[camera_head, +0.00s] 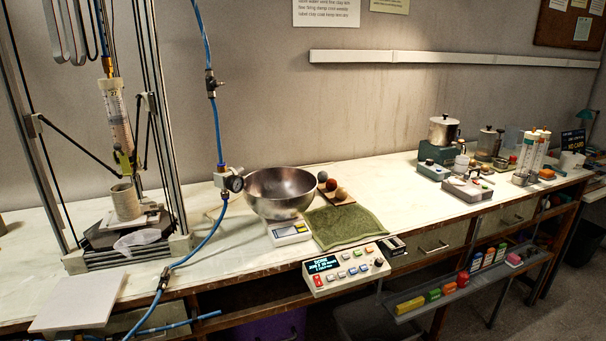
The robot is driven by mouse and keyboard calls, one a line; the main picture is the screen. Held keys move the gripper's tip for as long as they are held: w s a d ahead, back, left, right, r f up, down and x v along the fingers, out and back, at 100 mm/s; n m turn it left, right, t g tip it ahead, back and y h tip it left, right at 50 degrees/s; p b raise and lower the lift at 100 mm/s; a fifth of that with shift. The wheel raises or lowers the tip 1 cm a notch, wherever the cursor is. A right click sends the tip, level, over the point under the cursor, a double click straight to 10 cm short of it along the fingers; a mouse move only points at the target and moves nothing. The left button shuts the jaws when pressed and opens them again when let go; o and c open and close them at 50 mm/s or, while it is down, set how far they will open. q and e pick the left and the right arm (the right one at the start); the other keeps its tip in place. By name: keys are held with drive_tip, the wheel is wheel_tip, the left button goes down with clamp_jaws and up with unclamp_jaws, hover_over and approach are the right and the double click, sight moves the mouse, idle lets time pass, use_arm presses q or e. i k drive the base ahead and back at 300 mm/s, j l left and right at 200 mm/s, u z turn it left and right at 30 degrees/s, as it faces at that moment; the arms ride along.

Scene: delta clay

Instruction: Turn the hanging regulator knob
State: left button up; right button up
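A blue hose (217,125) hangs down in front of the wall. A pale regulator body with a round dark-rimmed gauge (235,183) hangs on it, left of the steel bowl and above the table. The regulator body (220,179) is small here, and I cannot tell clearly which part is its knob or how it is turned. A small inline valve (210,83) sits higher on the same hose. Neither of my grippers is in view.
A delta clay printer stands at left, with a white cup (125,202) on its bed. A steel bowl (281,190) sits on a scale (289,232). A control box (345,267) is at the front edge. A white board (79,300) lies front left. The hose runs down across the table's front edge.

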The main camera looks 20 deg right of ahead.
sight(240, 169)
drive_tip(key=z, duration=0.2)
drive_tip(key=l+u, duration=0.15)
drive_tip(key=u, duration=0.55)
drive_tip(key=l+u, duration=0.35)
drive_tip(key=l, duration=0.35)
drive_tip(key=l+u, duration=0.3)
drive_tip(key=l, duration=0.45)
drive_tip(key=k+l+u, duration=0.15)
drive_tip(key=l+u, duration=0.2)
drive_tip(key=l, duration=0.35)
drive_tip(key=k+l, duration=0.1)
drive_tip(key=l, duration=0.3)
drive_tip(key=k+l, duration=0.1)
drive_tip(key=l, duration=0.25)
drive_tip(key=k+l, duration=0.1)
drive_tip(key=l, duration=0.7)
drive_tip(key=k+u, duration=0.05)
